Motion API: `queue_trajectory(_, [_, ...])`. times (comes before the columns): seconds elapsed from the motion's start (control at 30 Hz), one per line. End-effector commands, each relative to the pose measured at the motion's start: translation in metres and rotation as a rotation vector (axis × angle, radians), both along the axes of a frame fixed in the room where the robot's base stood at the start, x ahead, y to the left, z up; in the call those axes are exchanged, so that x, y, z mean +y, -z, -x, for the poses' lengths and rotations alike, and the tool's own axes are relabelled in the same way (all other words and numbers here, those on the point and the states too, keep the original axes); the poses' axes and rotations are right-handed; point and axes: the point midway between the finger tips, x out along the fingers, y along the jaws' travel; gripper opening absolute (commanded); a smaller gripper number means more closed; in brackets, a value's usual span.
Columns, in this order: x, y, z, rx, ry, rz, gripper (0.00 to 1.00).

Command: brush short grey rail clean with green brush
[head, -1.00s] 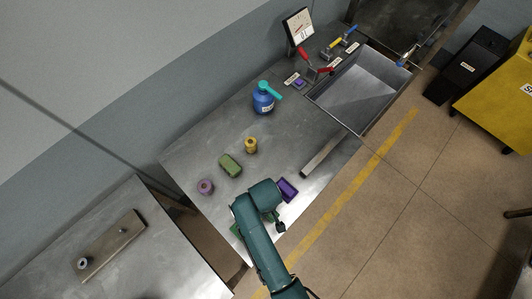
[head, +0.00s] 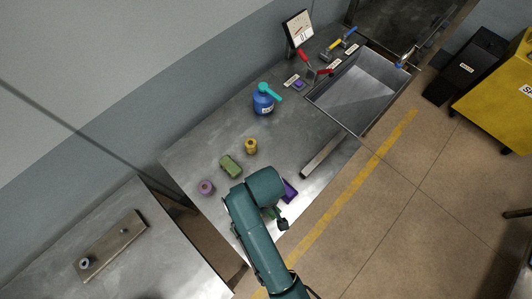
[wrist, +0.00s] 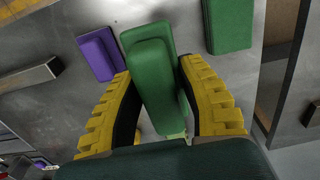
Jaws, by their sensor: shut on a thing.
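My gripper (wrist: 165,105) has its yellow ribbed fingers on both sides of the green brush (wrist: 150,65), a two-layered green block, and is shut on it. The brush lies between the fingers and points away from the wrist. In the head view my arm mostly hides the gripper and brush. A short grey rail (head: 323,157) lies on the steel table near its front edge, right of my arm. A grey bar (wrist: 30,82), which looks like this rail, shows at the left of the wrist view, apart from the brush.
A purple block (head: 290,189) lies close by my arm, partly hidden. Another green block (wrist: 228,25) shows in the wrist view. A green block (head: 230,166), yellow spool (head: 251,146), purple spool (head: 206,187) and blue container (head: 263,102) stand farther back. A steel basin (head: 345,118) is beyond the rail.

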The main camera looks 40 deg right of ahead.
Motion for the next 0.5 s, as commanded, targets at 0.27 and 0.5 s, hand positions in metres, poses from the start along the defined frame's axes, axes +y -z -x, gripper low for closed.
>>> queue_trajectory(0.27, [-0.0001,0.0,-0.0001,0.0,0.0,0.0,0.21])
queue_trajectory(0.5, [0.0004,0.0001,-0.0012,-0.001,0.001,0.0,0.11])
